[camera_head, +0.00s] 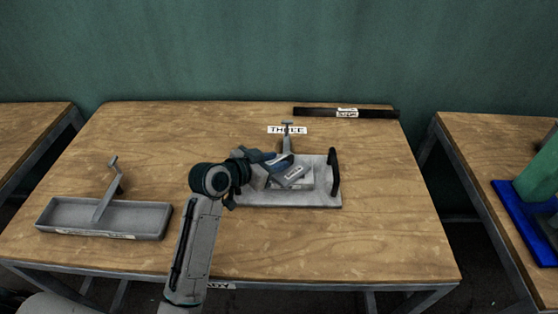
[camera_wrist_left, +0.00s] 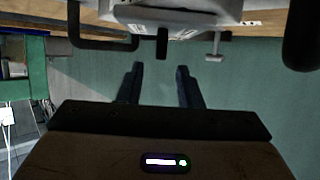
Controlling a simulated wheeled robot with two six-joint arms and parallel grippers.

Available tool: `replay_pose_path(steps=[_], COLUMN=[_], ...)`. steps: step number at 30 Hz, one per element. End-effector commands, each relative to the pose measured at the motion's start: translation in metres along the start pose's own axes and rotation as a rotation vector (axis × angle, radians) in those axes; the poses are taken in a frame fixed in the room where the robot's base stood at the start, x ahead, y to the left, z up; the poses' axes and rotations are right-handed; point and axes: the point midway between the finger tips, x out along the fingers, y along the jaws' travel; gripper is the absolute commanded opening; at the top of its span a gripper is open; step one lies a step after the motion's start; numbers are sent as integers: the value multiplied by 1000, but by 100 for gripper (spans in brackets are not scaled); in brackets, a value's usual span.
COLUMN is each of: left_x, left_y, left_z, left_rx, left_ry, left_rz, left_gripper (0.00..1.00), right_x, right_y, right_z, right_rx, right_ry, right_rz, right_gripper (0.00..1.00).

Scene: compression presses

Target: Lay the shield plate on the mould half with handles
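The mould half with handles (camera_head: 325,195) is a flat grey plate in the middle of the table, with an upright black handle at its right end. A smaller grey labelled block or plate (camera_head: 295,183) lies on it, partly hidden by my gripper; I cannot tell whether it is the shield plate. In the wrist view the mould half (camera_wrist_left: 180,12) spans the top, upside down, with a dark knob (camera_wrist_left: 162,42) near its middle. My left gripper (camera_head: 282,163) is over the mould half. In the wrist view its fingers (camera_wrist_left: 160,86) are apart, with nothing seen between them.
A grey tray (camera_head: 150,220) with a tilted T-handled tool (camera_head: 112,185) stands at the left. Another T-handled piece (camera_head: 287,138) rises behind the mould half. A black bar (camera_head: 375,113) lies at the back right. The table's front right is clear.

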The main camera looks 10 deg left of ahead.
Motion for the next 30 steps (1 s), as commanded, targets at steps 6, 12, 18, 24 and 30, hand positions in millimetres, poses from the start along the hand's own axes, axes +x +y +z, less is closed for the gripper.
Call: replay_pose_path(steps=[6,12,18,24,30], left_x=[-49,-80,-95,-98,-98], left_y=[-1,0,0,1,0], left_z=[3,2,1,0,0], left_rx=[7,5,1,1,1], left_ry=[-3,-2,-2,-1,-1], left_rz=[-2,-1,0,2,1], left_gripper=[32,32,32,32,32], right_x=[9,12,14,14,13], right_y=[1,0,-4,-9,-8], right_z=[-1,-2,-1,-1,-1], right_rx=[-1,0,1,3,3], right_ry=[1,-2,-3,-3,-2], right_rz=[2,1,-3,-8,-7], right_gripper=[58,58,58,58,58])
